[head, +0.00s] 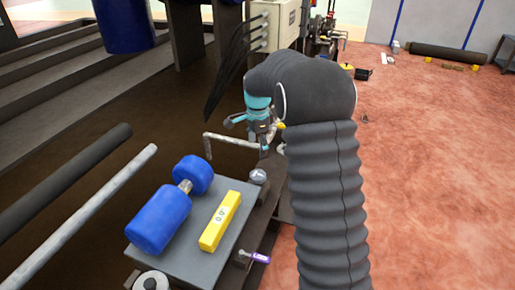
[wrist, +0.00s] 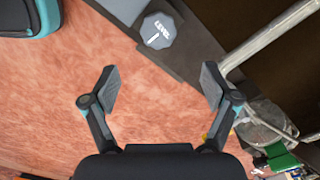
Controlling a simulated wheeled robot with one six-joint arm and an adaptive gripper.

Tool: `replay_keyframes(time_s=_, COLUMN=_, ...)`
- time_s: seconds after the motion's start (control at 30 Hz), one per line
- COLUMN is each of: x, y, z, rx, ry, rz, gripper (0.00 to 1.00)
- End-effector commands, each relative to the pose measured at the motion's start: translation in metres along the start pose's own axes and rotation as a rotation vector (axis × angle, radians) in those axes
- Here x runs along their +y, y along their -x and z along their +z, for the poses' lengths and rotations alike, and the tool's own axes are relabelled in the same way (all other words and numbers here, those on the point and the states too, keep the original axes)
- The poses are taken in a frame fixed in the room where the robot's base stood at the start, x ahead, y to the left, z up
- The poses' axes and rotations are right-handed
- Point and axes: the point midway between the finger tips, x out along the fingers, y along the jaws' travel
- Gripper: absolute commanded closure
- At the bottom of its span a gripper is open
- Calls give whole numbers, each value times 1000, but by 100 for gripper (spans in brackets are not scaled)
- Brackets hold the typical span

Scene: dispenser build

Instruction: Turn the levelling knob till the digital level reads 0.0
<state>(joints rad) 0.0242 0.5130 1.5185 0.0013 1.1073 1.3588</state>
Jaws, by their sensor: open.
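The levelling knob (head: 258,176) is a dark grey, many-sided knob at the far right corner of a grey plate. In the wrist view the knob (wrist: 158,31) shows the word LEVEL and a white pointer line. The digital level (head: 220,221) is a yellow bar lying on the plate; its small digits are too small to read surely. My gripper (wrist: 160,84) is open and empty, its fingers spread wide. The knob lies beyond the fingertips in the wrist view, not between them. In the head view my arm partly covers the gripper.
A blue dumbbell-shaped part (head: 160,220) lies on the grey plate (head: 207,265) left of the level. A bent pale pipe (head: 232,139) runs just behind the knob. A purple-handled item (head: 258,257) sticks out at the plate's right edge. The reddish floor (head: 430,180) to the right is mostly clear.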

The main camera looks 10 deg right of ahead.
Motion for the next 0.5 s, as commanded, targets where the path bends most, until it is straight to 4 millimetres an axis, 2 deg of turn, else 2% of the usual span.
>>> replay_keyframes(time_s=0.13, x=2, y=14, z=-1, rx=1, ry=-85, rz=1, gripper=14)
replay_keyframes(time_s=0.23, x=3, y=15, z=-1, rx=1, ry=-104, rz=4, gripper=14)
replay_keyframes(time_s=0.37, x=2, y=3, z=-1, rx=0, ry=-103, rz=5, gripper=14)
replay_keyframes(time_s=0.5, x=3, y=-19, z=-1, rx=0, ry=-103, rz=6, gripper=14)
